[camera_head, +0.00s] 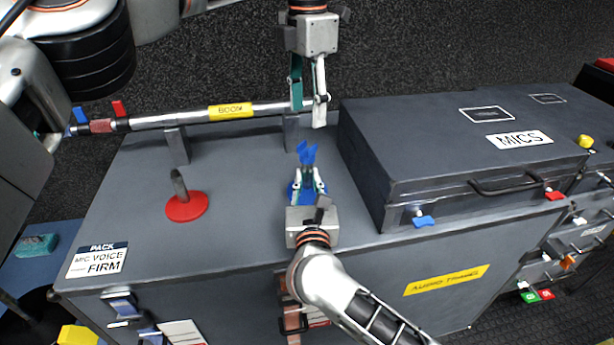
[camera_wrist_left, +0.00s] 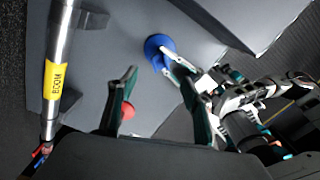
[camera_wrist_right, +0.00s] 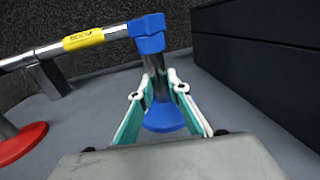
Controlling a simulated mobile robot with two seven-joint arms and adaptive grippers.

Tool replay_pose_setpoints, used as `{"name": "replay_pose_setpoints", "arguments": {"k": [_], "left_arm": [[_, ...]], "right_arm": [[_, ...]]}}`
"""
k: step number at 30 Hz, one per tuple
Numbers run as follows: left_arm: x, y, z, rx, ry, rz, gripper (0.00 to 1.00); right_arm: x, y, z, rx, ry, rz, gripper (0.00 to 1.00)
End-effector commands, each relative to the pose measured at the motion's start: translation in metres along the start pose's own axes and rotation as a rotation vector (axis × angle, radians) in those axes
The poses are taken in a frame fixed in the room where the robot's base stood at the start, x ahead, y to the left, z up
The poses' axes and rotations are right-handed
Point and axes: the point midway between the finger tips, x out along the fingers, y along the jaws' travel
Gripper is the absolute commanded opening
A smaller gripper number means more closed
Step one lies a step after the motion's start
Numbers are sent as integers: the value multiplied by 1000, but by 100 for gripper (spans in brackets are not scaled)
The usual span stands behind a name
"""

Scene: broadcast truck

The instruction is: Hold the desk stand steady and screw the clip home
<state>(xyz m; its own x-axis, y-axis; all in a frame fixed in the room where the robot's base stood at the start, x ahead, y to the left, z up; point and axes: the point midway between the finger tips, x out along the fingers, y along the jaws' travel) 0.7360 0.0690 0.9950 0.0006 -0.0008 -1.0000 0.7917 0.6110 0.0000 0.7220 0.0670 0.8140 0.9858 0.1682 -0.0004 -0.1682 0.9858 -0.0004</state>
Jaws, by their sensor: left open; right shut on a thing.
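The desk stand has a round blue base (camera_head: 293,190) on the case top and a short metal post (camera_wrist_right: 153,88). A blue clip (camera_head: 307,152) sits at the top of the post; it also shows in the right wrist view (camera_wrist_right: 148,34). I cannot tell how tightly it is threaded. My right gripper (camera_head: 307,180) is shut on the stand's post, below the clip. My left gripper (camera_head: 309,105) is open and empty, pointing down above and behind the stand, near the boom's right end. The blue stand shows beyond its fingers in the left wrist view (camera_wrist_left: 158,46).
A boom pole (camera_head: 190,116) with a yellow label lies on two supports at the back. A red-based stand (camera_head: 186,206) with a grey post is at left. A dark MICS case (camera_head: 440,150) closes off the right. The case top (camera_head: 240,165) between the stands is clear.

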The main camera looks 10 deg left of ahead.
Motion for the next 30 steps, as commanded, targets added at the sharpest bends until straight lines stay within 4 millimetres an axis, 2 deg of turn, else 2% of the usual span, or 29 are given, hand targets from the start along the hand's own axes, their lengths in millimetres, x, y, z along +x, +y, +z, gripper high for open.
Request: {"name": "replay_pose_setpoints", "arguments": {"k": [6, 15, 16, 18, 30], "left_arm": [[-16, 0, 0, -1, 1, 0, 49], [-17, 0, 0, 1, 1, 0, 49], [-17, 0, 0, 1, 1, 0, 49], [-17, 0, 0, 0, 1, 0, 49], [-17, 0, 0, 0, 1, 0, 49]], "right_arm": [[0, 0, 0, 0, -1, 0, 0], [0, 0, 0, 0, -1, 0, 0], [0, 0, 0, 0, -1, 0, 24], [0, 0, 0, 0, -1, 0, 36], [-5, 0, 0, 1, 0, 1, 36]]}}
